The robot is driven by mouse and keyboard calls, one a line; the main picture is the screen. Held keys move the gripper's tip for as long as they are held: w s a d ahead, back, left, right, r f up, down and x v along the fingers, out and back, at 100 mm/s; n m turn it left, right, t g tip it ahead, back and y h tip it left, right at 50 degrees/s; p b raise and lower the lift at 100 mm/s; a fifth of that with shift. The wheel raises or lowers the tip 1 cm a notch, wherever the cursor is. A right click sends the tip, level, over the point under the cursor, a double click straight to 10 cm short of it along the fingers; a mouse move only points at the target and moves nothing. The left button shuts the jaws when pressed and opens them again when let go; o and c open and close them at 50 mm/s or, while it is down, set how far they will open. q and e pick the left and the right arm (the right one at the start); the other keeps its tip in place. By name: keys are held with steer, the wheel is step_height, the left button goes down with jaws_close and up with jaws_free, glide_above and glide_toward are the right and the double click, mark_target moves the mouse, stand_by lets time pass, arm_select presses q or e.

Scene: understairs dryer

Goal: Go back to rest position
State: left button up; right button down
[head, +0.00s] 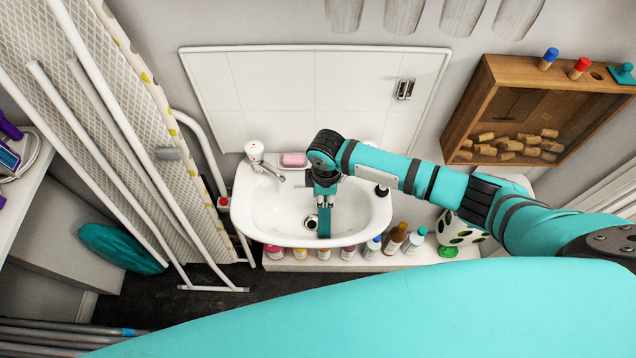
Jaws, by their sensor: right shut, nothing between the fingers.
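My right arm reaches in from the right side of the head view, and its teal gripper (324,215) points down over the white sink basin (275,208). The gripper is shut and nothing shows in it. The drain lies close beside the fingers in the picture. I cannot tell how high the fingertips are above the basin floor. My left gripper is not in view. A large teal surface, which seems to be part of my own body, covers the bottom of the view.
A tap (255,152) and pink soap (293,160) are at the sink's back left. Several bottles (396,238) stand in front of the sink. A wooden box (485,105) with corks hangs at upper right. A folded ironing board (150,110) leans at left. Dark floor (200,308) shows below.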

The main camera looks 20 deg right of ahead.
steer(key=s+a+r+m+t+y, duration=0.25)
steer(key=s+a+r+m, duration=0.2)
steer(key=s+a, duration=0.45)
steer(key=s+d+r+m+h, duration=0.1)
steer(key=s+d+r+m, duration=0.15)
steer(key=d, duration=0.25)
steer(key=s+d+r+m+t, duration=0.1)
steer(key=s+d+r+m, duration=0.15)
steer(key=s+d, duration=0.2)
steer(key=s+d+r+m+h, duration=0.1)
steer(key=s+d+r+m, duration=0.15)
steer(key=d, duration=0.35)
step_height(320, 180, down, 30)
steer(key=s+g+b, duration=0.1)
steer(key=s+b, duration=0.1)
steer(key=b, duration=0.2)
steer(key=s+d+f+b, duration=0.1)
steer(key=s+d+f, duration=0.1)
steer(key=s+f, duration=0.6)
steer(key=s+d+f+g+b, duration=0.1)
steer(key=s+f, duration=0.8)
steer(key=f, duration=0.2)
steer(key=shift+d, duration=0.35)
